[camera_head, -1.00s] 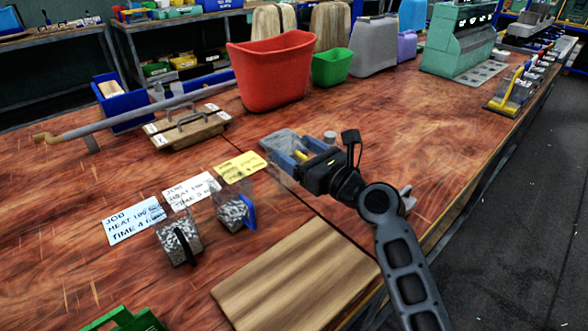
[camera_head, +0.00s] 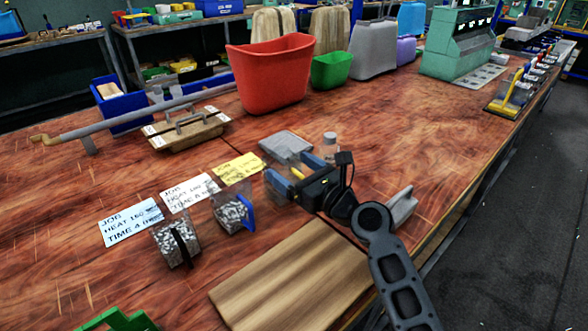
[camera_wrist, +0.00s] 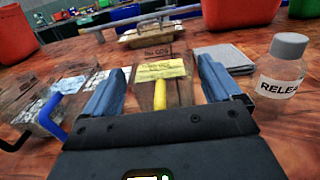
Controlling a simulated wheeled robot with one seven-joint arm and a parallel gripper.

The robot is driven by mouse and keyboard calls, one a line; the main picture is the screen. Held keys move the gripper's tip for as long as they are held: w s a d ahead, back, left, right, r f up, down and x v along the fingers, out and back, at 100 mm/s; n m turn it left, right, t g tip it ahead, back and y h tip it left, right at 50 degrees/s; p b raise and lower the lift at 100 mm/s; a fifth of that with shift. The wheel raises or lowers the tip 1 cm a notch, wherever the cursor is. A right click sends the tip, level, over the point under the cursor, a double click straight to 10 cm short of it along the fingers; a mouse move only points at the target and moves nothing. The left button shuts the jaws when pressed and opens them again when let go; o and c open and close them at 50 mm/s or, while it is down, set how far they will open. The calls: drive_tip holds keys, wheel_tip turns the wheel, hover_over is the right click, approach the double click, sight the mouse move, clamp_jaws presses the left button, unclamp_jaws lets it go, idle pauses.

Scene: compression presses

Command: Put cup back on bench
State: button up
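My gripper (camera_head: 297,176) is closed around a clear cup (camera_head: 276,190) with a yellow handle. In the wrist view the cup (camera_wrist: 145,96) sits between the two blue fingers, its yellow handle (camera_wrist: 159,94) towards the palm. The cup looks see-through and empty; the yellow card shows through it. The bench (camera_head: 400,140) is red-brown wood, beneath the gripper. The cup is low over the bench; I cannot tell whether its base touches. Two other clear cups with grey-white pieces stand to the left, one with a black handle (camera_head: 178,240), one with a blue handle (camera_head: 248,212).
A wooden board (camera_head: 290,280) lies in front. Job cards, including a yellow one (camera_head: 238,168), lie behind the cups. A grey pad (camera_head: 287,143) and a release bottle (camera_head: 329,146) are just behind my gripper. A red bin (camera_head: 270,75) stands farther back. Bench to the right is mostly clear.

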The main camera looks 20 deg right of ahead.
drive_tip(key=shift+o, duration=0.7)
drive_tip(key=shift+r, duration=0.1)
drive_tip(key=v, duration=1.2)
